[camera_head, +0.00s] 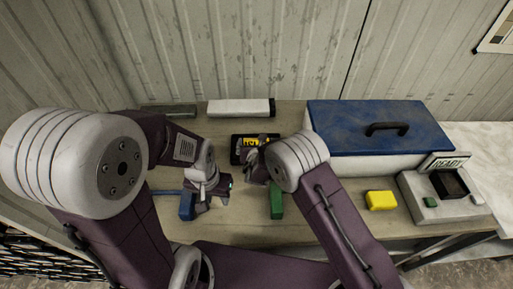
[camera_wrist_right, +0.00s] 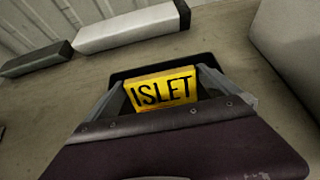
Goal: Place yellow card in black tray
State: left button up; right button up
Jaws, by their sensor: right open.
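The yellow card (camera_wrist_right: 160,90), marked "ISLET" in black letters, is at the black tray (camera_wrist_right: 204,60), within its outline in the right wrist view. The card also shows in the head view (camera_head: 252,143), on the tray (camera_head: 236,156) at the table's middle, partly behind my right gripper (camera_head: 260,155). In the right wrist view my right gripper (camera_wrist_right: 160,86) is open, its fingers on either side of the card. I cannot tell whether they touch it. My left gripper (camera_head: 218,187) hangs left of the tray, beside a blue block; its jaw opening is unclear.
A blue block (camera_head: 187,206) and a green block (camera_head: 277,200) lie near the front. A yellow block (camera_head: 380,200) sits right, beside a grey device (camera_head: 432,208) with a "READY" sign. A blue-lidded box (camera_head: 340,130) and a white bar (camera_head: 238,107) stand behind.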

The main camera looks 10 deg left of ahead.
jog(key=b+v, duration=0.1)
jog(key=v, duration=1)
jog(key=shift+s, duration=0.2)
